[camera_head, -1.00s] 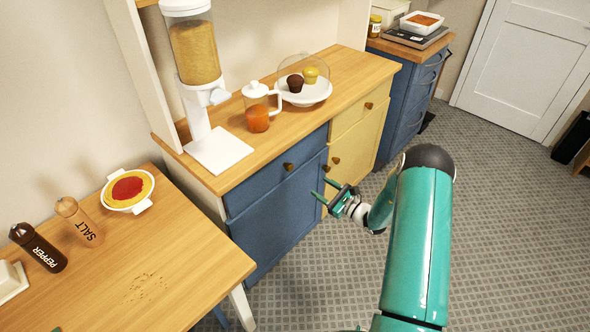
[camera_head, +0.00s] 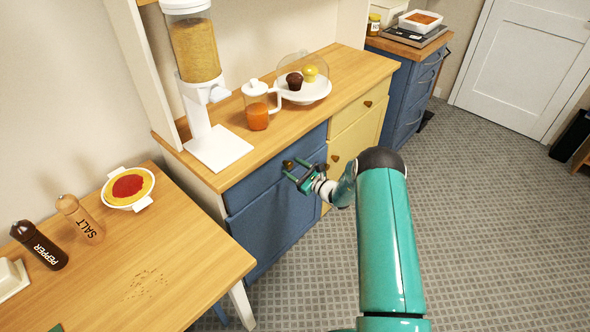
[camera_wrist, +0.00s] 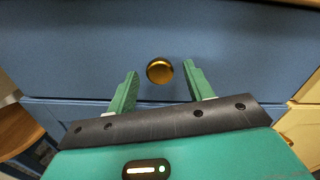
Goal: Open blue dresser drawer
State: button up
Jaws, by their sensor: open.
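The blue dresser drawer (camera_head: 262,180) is at the top of the dresser's blue left section, under the wooden top. It looks shut. Its round brass knob (camera_head: 288,165) also shows in the wrist view (camera_wrist: 159,70), slightly beyond and between the fingertips. My gripper (camera_head: 295,168) is open in front of the drawer, with its two green fingers also in the wrist view (camera_wrist: 160,72), one to each side of the knob. I cannot tell whether either finger touches the drawer face. Nothing is held.
A blue cupboard door (camera_head: 272,225) is below the drawer, and a yellow drawer (camera_head: 358,110) is to the right. A wooden table (camera_head: 170,270) stands at the lower left. The tiled floor (camera_head: 470,220) on the right is clear.

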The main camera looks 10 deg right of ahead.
grip_shut()
jog(key=shift+s+d, duration=0.2)
jog(key=shift+s, duration=0.05)
jog(key=v, duration=2.3)
grip_release()
